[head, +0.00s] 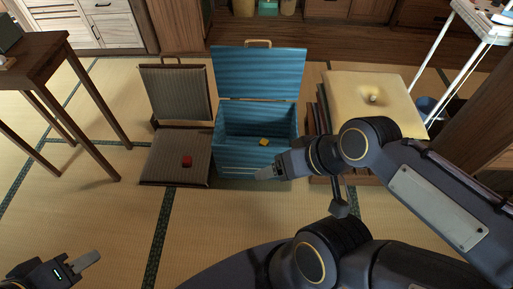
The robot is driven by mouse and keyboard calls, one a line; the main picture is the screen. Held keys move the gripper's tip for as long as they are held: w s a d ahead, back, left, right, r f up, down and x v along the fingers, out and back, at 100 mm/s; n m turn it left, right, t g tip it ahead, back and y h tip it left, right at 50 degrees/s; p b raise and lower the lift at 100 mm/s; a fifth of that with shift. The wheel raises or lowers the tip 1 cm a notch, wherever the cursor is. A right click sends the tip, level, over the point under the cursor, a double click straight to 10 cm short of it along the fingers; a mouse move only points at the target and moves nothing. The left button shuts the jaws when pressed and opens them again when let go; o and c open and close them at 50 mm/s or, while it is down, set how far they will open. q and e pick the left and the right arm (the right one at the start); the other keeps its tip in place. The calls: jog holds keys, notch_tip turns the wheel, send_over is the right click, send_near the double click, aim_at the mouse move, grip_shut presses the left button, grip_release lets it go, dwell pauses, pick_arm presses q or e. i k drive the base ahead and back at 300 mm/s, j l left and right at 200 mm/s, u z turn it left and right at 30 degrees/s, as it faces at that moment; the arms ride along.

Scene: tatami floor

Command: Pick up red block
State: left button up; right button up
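The red block (187,161) is a small cube resting on the seat of a striped legless chair (165,175), left of the blue chest. My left gripper (88,262) is low at the bottom left, over the tatami, well apart from the block. Its light grey finger area shows, but I cannot tell whether it is open. My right gripper (265,174) is in front of the blue chest, to the right of the block and apart from it. Its fingers are small and seen at an angle, so their opening cannot be told.
An open blue chest (229,155) stands right of the chair, with a small yellow block (264,142) at its front. A cushion (355,90) tops a stack further right. A wooden table (45,52) is at left. Tatami is clear in front of the chair.

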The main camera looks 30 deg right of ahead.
aim_at(187, 159)
jog(key=i+u, duration=0.3)
jog(key=i, duration=0.35)
jog(key=i+l+u, duration=0.15)
jog(key=i+u, duration=0.15)
jog(key=i, duration=0.4)
